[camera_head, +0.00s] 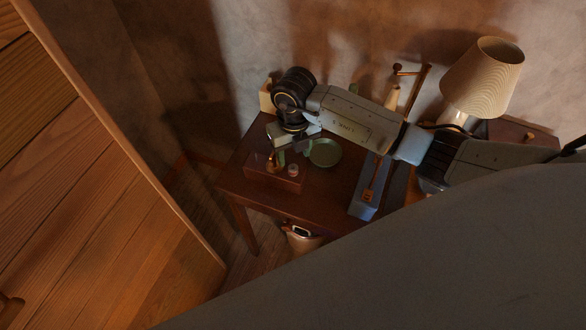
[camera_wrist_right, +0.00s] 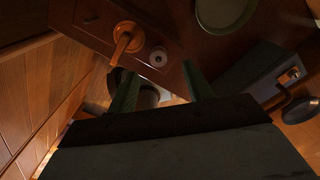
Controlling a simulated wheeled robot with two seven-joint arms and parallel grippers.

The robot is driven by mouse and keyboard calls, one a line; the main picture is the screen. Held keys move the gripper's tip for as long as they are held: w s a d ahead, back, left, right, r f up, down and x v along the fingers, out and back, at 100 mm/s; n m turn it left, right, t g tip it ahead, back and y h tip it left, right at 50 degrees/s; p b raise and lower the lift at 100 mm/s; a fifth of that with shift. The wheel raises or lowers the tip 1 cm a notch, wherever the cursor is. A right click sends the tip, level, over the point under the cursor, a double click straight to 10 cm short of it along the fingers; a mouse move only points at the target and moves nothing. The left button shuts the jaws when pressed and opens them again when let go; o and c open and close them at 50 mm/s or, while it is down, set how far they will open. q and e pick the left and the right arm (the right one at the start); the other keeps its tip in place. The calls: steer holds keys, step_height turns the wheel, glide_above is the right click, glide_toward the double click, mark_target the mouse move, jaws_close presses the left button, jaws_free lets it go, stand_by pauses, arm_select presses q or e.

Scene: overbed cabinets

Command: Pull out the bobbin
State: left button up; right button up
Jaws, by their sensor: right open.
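A small pale round piece, which looks like the bobbin (camera_head: 293,170), sits at a dark reddish wooden box (camera_head: 262,178) on the table. It also shows in the right wrist view (camera_wrist_right: 158,57) as a disc with a dark centre, beside an orange-brown crank or peg (camera_wrist_right: 127,40). How deep it sits cannot be told. My right gripper (camera_head: 290,153) is open above the box. In the right wrist view its two green fingers (camera_wrist_right: 159,72) stand apart on either side of the line to the bobbin, and hold nothing. My left gripper is not in view.
A green round dish (camera_head: 325,152) lies right of the box on the dark table (camera_head: 325,205). A blue-grey long box (camera_head: 362,208), a lamp (camera_head: 484,78) and a brown case (camera_head: 510,132) stand further right. A wooden panel (camera_head: 80,200) fills the left.

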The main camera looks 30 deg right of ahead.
mark_target(293, 167)
step_height(293, 167, down, 2)
steer(key=shift+a+f, duration=0.1)
step_height(293, 167, down, 2)
steer(key=shift+f, duration=0.55)
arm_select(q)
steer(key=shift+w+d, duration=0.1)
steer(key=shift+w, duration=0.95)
arm_select(e)
steer(key=c, duration=1.1)
